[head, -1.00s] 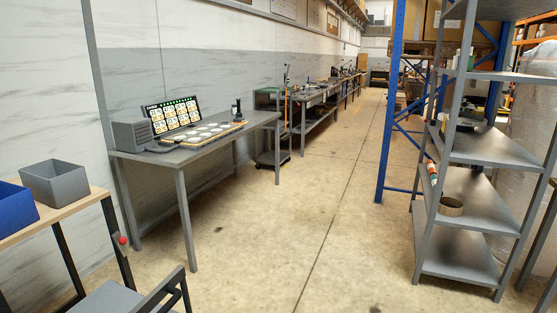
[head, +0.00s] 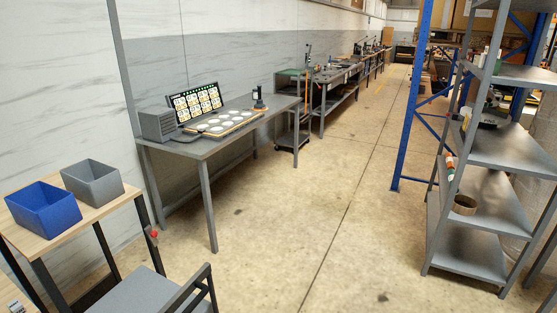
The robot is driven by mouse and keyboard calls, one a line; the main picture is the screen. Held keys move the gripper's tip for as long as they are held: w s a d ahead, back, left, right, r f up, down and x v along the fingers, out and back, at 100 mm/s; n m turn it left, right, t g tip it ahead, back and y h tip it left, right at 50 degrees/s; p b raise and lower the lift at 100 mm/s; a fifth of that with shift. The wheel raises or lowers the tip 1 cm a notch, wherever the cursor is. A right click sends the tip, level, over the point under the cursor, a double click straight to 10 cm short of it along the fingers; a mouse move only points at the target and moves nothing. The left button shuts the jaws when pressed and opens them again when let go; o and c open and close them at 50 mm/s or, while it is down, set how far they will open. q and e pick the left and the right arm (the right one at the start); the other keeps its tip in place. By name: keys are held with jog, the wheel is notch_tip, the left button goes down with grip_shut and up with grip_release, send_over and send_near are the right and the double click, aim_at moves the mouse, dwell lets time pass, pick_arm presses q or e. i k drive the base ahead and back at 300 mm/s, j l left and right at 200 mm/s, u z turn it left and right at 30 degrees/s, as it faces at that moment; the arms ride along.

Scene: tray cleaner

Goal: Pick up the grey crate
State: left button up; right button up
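The grey crate (head: 97,187) is an open-topped box at the left of the head view. It stands upright on a small wooden-topped table (head: 66,238), behind and to the right of a blue crate (head: 44,213). The two crates are very close together; I cannot tell whether they touch. Neither of my grippers shows in the head view.
A grey chair (head: 146,291) stands in front of the crate table. A metal workbench (head: 206,147) with a screen and a tray of white discs is beyond it. A grey shelf rack (head: 480,205) stands at the right. The floor (head: 300,230) between is clear.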

aim_at(96, 183)
jog(key=u, duration=1.3)
jog(key=i+j, duration=0.15)
jog(key=j+u, duration=0.05)
